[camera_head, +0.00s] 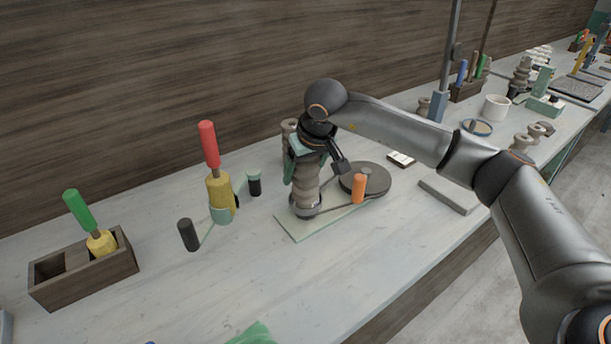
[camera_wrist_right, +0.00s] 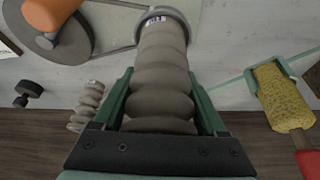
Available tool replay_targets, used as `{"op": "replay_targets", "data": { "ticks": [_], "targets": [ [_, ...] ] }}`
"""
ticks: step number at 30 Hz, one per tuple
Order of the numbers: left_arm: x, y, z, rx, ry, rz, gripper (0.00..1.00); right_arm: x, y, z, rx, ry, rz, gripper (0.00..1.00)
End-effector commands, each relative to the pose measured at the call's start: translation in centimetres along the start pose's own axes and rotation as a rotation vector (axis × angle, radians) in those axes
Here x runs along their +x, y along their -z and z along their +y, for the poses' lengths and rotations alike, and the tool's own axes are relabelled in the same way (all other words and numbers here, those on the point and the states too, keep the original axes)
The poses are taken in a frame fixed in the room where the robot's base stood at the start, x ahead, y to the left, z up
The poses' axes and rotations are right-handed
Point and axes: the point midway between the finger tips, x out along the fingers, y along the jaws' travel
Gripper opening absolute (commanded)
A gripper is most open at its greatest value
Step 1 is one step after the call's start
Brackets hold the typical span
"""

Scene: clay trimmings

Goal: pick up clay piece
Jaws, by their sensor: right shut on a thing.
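The clay piece (camera_head: 305,188) is a ridged grey-brown column. It stands upright in a metal ring on a pale green base plate (camera_head: 300,230) with a dark wheel. My right gripper (camera_head: 305,170) comes down over it from above, its green fingers closed on its upper part. In the right wrist view the clay piece (camera_wrist_right: 163,70) fills the space between the two green fingers, its far end at the labelled ring (camera_wrist_right: 150,16). The hand hides its top in the head view. My left gripper is not in view.
An orange handle (camera_head: 359,188) stands on the wheel (camera_head: 376,180) right beside the clay. Another ridged clay column (camera_wrist_right: 88,105) is close behind. A yellow tool with a red handle (camera_head: 208,145) stands at left, near a wooden box (camera_head: 85,285). The front-left bench top is mostly clear.

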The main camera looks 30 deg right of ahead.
Motion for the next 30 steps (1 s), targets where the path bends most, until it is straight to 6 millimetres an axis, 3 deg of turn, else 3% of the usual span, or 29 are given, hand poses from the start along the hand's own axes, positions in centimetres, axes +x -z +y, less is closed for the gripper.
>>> {"op": "replay_targets", "data": {
  "ticks": [11,16,19,30],
  "targets": [
    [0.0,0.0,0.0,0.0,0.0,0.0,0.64,-0.5,0.3,0.0,0.001,0.001,0.007,0.0],
    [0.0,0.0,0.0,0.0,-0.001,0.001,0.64,-1.8,0.9,0.0,0.001,0.001,0.008,0.0],
    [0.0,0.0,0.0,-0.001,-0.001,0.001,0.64,-3.2,1.5,-0.1,0.001,0.002,0.009,0.0],
    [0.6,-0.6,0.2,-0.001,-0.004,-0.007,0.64,-11.4,-2.0,0.8,0.0,0.0,0.009,0.0]
  ]
}}
